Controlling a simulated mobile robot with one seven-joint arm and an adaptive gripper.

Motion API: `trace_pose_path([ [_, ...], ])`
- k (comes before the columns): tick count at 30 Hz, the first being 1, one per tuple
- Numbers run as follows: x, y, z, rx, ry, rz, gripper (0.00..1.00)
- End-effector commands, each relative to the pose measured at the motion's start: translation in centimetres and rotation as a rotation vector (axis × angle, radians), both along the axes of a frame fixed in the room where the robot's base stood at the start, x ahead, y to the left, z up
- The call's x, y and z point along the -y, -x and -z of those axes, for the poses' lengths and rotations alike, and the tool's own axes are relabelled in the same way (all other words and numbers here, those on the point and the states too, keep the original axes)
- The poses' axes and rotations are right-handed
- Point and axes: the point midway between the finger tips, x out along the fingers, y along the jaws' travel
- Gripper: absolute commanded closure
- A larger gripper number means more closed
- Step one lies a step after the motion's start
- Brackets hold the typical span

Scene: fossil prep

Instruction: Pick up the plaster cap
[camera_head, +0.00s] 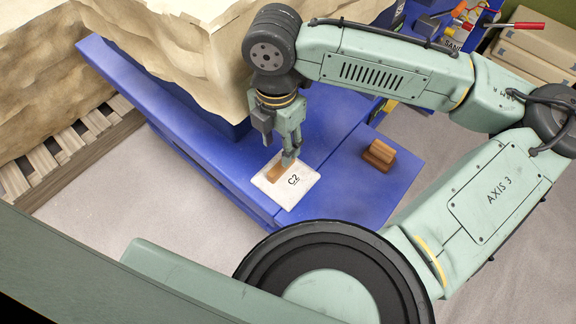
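The plaster cap (293,197) is a flat, pale slab marked "C2" with a wooden grip block (277,174) on top. It lies on the lower blue surface, near its front edge. My gripper (281,157) points down over the cap, with its fingers at the wooden block. One finger comes down at the block's upper right end and hides part of it. I cannot tell whether the fingers touch the block or are shut on it. The cap looks flat on the surface.
A brown wooden block (378,153) stands on the blue surface (350,194) to the right of the cap. A large tan plaster-like mass (190,50) rises close behind my gripper. Tools and cables (462,20) are at the upper right. The blue surface between cap and brown block is clear.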

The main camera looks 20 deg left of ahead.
Motion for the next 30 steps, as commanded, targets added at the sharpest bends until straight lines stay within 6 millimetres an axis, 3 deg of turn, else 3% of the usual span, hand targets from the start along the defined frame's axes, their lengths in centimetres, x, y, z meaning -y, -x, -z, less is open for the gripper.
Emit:
trace_pose_path([
  [3, 0.0, 0.0, 2.0, -0.001, 0.000, 0.001, 0.60],
  [11, 0.1, -0.1, 4.1, 0.000, 0.000, 0.001, 0.60],
  [19, 0.2, -0.3, 7.9, -0.001, -0.001, 0.000, 0.60],
  [28, 0.2, -0.4, 8.4, 0.001, -0.004, 0.001, 0.60],
  [30, 0.2, -0.4, 8.4, 0.001, -0.004, 0.001, 0.64],
])
